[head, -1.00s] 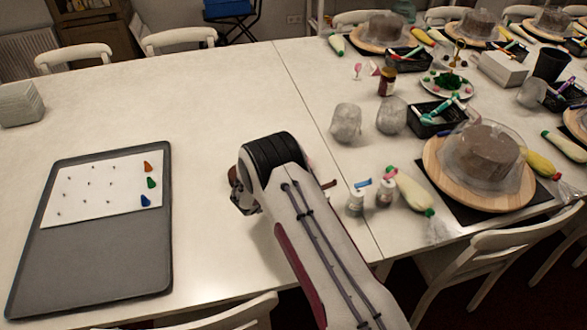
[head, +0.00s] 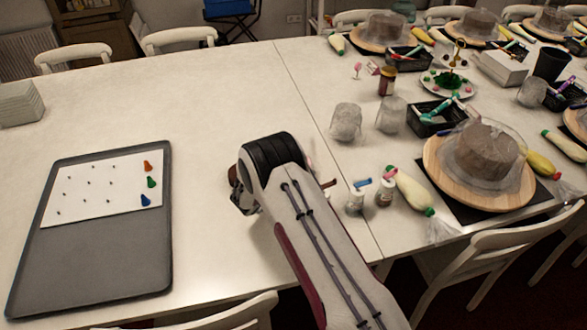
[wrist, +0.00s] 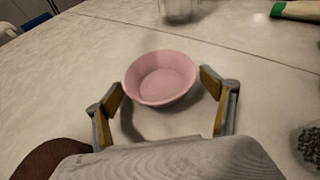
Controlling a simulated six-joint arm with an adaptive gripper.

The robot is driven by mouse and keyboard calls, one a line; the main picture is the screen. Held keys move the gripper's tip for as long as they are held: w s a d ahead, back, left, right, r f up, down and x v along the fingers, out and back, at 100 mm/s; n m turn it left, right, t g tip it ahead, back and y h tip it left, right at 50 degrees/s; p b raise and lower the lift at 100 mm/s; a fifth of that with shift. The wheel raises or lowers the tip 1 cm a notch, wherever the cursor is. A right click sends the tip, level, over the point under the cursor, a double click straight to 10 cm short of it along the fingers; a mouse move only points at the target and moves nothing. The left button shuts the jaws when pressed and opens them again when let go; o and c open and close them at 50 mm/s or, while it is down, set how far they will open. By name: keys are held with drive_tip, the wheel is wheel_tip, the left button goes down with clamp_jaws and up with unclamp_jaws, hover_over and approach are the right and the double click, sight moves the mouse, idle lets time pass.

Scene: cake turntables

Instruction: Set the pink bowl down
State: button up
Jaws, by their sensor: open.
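The pink bowl (wrist: 160,78) is upright in the wrist view, just beyond and between the fingertips of my gripper (wrist: 162,92). The two fingers are spread wide, one on each side of the bowl's near half, with gaps to its rim. The bowl is empty and appears to rest on the white table (wrist: 75,75), with a shadow at its near left. In the head view my arm hides most or all of the bowl, and my gripper is mostly hidden behind the wrist.
A grey tray (head: 90,265) with a white sheet lies at the left. Clear cups (head: 346,122) stand beyond. A covered cake (head: 487,150) sits at the right. The table's left middle is clear.

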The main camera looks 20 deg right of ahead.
drive_tip(key=shift+r, duration=0.15)
drive_tip(key=shift+v, duration=6)
